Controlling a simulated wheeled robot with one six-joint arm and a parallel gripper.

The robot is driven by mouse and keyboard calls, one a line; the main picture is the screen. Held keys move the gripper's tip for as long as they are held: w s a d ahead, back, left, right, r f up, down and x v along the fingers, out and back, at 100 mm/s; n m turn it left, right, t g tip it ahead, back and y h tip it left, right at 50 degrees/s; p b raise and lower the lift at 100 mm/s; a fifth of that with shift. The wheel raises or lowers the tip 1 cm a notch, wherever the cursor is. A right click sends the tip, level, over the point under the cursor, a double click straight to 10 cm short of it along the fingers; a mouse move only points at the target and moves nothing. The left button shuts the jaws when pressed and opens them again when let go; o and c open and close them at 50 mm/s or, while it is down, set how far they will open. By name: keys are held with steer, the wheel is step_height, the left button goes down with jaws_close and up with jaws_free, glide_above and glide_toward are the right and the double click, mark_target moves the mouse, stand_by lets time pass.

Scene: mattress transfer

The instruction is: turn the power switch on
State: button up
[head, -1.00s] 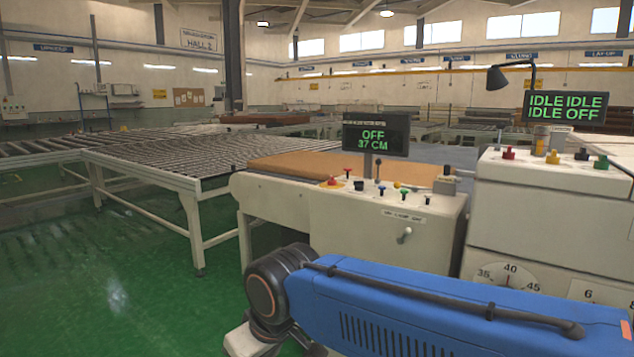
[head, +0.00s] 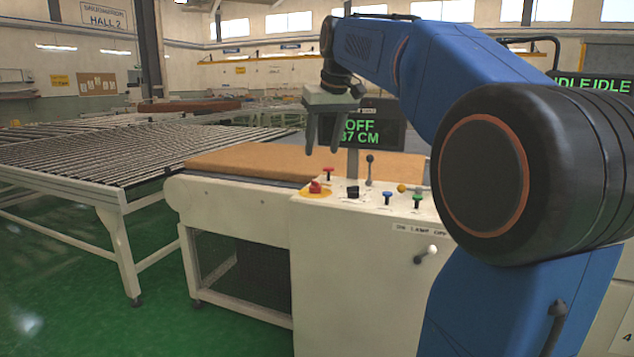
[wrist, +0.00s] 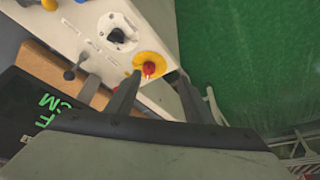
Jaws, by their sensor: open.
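The machine's control panel (head: 335,205) carries several controls, and I cannot read which is labelled power. A black knob (head: 352,191) stands on its top; it shows in the wrist view on a pale round plate (wrist: 118,36). A red mushroom button (head: 316,187) on a yellow base is left of it, and also shows in the wrist view (wrist: 149,68). The display (head: 372,132) reads OFF and 37 CM. My gripper (head: 322,148) is open, empty and pointing down above the panel's left part, apart from the controls. It also shows in the wrist view (wrist: 157,100).
A red T-handle (head: 328,172), a tall black lever (head: 369,168), a blue knob (head: 387,198) and a green knob (head: 417,202) crowd the panel. A lamp lever (head: 430,250) is on the front. A brown mattress (head: 235,160) lies behind. Green floor (head: 100,270) is clear at left.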

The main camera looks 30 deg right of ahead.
mark_target(316, 182)
steer(key=w+d+r, duration=0.2)
steer(key=w+d, duration=0.1)
steer(key=x, duration=1.6)
steer(key=shift+w+d+f, duration=0.15)
steer(key=shift+w+f, duration=0.05)
steer(key=shift+f, duration=0.15)
steer(key=c, duration=1)
